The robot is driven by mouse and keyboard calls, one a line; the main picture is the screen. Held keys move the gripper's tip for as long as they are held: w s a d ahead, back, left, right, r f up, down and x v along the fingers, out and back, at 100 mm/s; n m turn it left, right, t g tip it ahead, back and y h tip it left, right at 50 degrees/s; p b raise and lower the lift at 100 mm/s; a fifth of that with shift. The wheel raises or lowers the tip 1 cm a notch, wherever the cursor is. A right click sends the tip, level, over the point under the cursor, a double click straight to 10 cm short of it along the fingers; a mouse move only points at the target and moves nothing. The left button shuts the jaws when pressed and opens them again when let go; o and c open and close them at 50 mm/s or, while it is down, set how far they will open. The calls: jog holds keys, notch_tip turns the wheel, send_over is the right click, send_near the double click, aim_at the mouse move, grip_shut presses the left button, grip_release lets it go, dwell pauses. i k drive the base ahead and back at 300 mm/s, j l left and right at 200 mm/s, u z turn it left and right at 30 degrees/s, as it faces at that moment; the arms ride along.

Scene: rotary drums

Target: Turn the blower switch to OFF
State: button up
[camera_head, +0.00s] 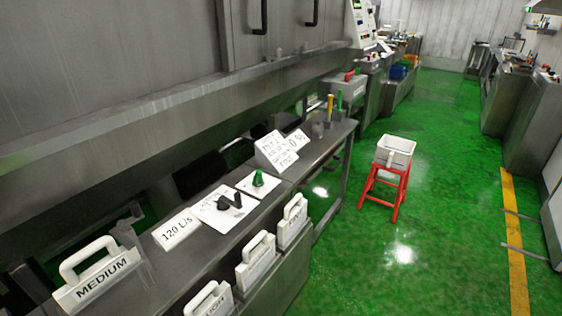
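A black switch (224,205) with a raised dark handle sits on a white plate (207,214) on the metal bench; it may be the blower switch, but the plate's lettering is too small to read. I cannot tell which position its handle points to. Beside it, farther back, a green cone-shaped knob (258,179) stands on a second white plate (270,188). A white sign reading "120 L/s" (176,230) lies in front of the black switch. My gripper is not in view.
White handled blocks stand along the bench's front, one marked "MEDIUM" (97,281). Printed white signs (276,150) stand farther back. A red stool (383,190) holds a white bin (394,151). The green floor (445,200) right of the bench is mostly clear. A large metal housing overhangs the bench's left side.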

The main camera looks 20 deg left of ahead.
aim_at(258, 181)
jog(key=i+l+u, duration=0.15)
jog(key=i, duration=0.35)
jog(key=i+l+u, duration=0.1)
jog(key=i, duration=0.4)
jog(key=i+u, duration=0.15)
jog(key=u, duration=0.25)
jog(key=i+l+u, duration=0.1)
jog(key=u, duration=0.25)
jog(key=i+l+u, duration=0.15)
jog(key=u, duration=0.25)
jog(key=i+l+u, duration=0.15)
jog(key=u, duration=0.2)
jog(key=i+u, duration=0.15)
jog(key=u, duration=0.25)
jog(key=i+l+u, duration=0.15)
jog(key=u, duration=0.3)
jog(key=i+l+u, duration=0.1)
jog(key=u, duration=0.3)
jog(key=i+l+u, duration=0.1)
jog(key=l+u, duration=0.15)
jog(key=u, duration=0.15)
